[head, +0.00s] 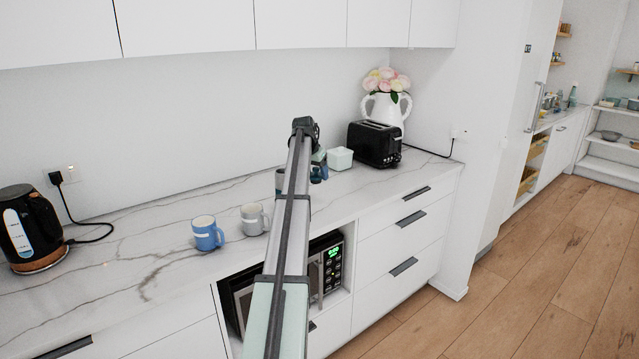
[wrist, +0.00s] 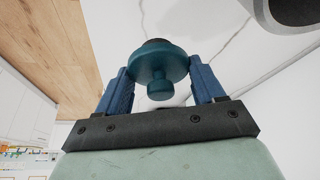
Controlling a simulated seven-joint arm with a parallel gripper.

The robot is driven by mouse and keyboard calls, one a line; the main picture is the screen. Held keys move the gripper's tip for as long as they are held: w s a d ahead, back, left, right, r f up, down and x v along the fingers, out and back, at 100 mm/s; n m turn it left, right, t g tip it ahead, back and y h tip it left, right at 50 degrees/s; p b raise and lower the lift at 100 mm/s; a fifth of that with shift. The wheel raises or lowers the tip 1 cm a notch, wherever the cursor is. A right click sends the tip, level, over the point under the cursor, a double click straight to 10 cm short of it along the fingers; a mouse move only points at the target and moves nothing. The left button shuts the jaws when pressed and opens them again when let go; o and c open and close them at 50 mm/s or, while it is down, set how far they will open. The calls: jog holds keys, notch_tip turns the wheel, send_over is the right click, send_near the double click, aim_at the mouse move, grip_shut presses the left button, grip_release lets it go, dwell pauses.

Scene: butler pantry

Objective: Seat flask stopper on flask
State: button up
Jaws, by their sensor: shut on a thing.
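My gripper (wrist: 163,78) shows in the wrist view with its two blue fingers on either side of a teal flask stopper (wrist: 158,64). The stopper has a wide round flange and a small knob facing the camera; a dark part shows at its far end. In the head view my arm hides most of the gripper, and only bits of blue show beside the arm. A dark blue-grey vessel (head: 280,181) is partly hidden left of the arm; I cannot tell whether it is the flask. No flask is clearly seen in the wrist view.
A blue mug (head: 207,234) and a grey mug (head: 252,219) stand on the marble counter (head: 150,270). A kettle (head: 30,228) is at left. Cabinets hang above.

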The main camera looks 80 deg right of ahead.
jog(key=w+a+r, duration=0.6)
jog(key=w+r, duration=0.5)
jog(key=r, duration=0.1)
jog(key=shift+s+d+f, duration=0.1)
jog(key=shift+f, duration=1)
jog(key=shift+s+f, duration=0.1)
jog(key=shift+f, duration=1)
jog(key=shift+f, duration=1.45)
dwell(0.5)
jog(key=o, duration=1.1)
jog(key=shift+o, duration=0.2)
notch_tip(320, 180, up, 7)
dwell(0.9)
